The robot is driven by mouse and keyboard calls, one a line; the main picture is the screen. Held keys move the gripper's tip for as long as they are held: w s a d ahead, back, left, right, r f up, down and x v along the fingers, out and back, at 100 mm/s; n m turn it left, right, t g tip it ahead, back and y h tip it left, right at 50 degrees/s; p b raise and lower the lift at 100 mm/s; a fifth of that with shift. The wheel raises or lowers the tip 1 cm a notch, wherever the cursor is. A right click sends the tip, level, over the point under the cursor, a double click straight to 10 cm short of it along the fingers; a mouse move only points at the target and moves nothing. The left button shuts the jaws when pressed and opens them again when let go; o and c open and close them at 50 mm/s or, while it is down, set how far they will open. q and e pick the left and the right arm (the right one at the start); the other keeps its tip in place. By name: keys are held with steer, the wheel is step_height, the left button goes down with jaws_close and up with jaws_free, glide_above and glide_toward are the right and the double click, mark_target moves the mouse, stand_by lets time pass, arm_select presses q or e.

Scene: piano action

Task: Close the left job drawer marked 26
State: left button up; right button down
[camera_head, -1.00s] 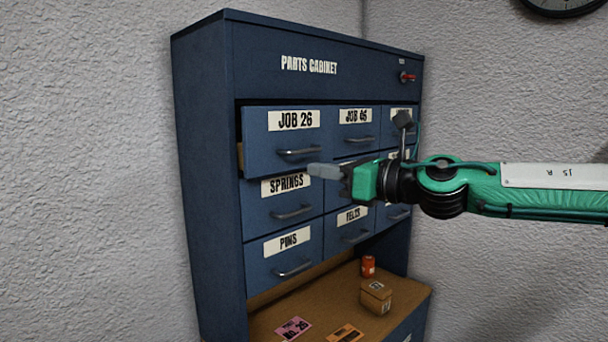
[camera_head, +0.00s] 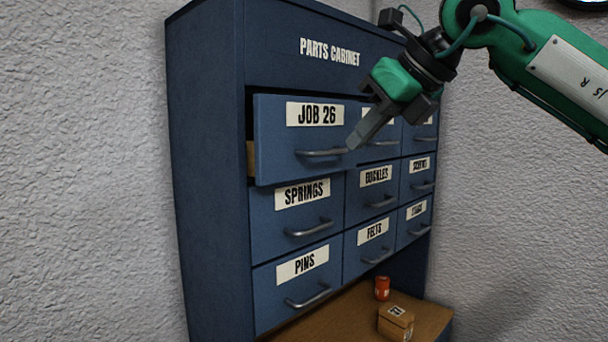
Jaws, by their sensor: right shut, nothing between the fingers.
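The drawer marked JOB 26 (camera_head: 275,140) is at the top left of the blue parts cabinet (camera_head: 208,180). It stands pulled out a little from the cabinet face, and its tan side shows at the left. Its grey bar handle (camera_head: 322,153) is on the lower front. My right gripper (camera_head: 357,143) is shut and empty, its fingertips pointing down-left near the right end of the handle. I cannot tell whether the tips touch the drawer. My right gripper and arm hide part of the drawer to the right. My left gripper is not in view.
Below are drawers marked SPRINGS (camera_head: 270,212), PINS (camera_head: 268,291), BUCKLES (camera_head: 355,197) and FELTS (camera_head: 352,257), all looking flush. On the wooden shelf (camera_head: 432,312) are a red can (camera_head: 382,288) and a small tan box (camera_head: 394,323). A textured wall is on both sides.

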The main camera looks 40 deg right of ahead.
mark_target(298, 165)
steer(key=shift+w+r+p+x, duration=0.3)
steer(key=shift+p+x, duration=0.45)
steer(key=shift+x, duration=1.35)
steer(key=shift+w+r+p+x, duration=0.35)
steer(key=shift+p+x, duration=0.45)
steer(key=shift+x, duration=1.25)
steer(key=shift+w+r+p+x, duration=0.3)
steer(key=shift+p+x, duration=0.45)
steer(key=shift+x, duration=1.35)
steer(key=shift+d, duration=0.15)
steer(key=w, duration=0.3)
steer(key=shift+w+a, duration=0.2)
steer(key=shift+w, duration=0.05)
steer(key=shift+r, duration=0.1)
steer(key=shift+d, duration=0.1)
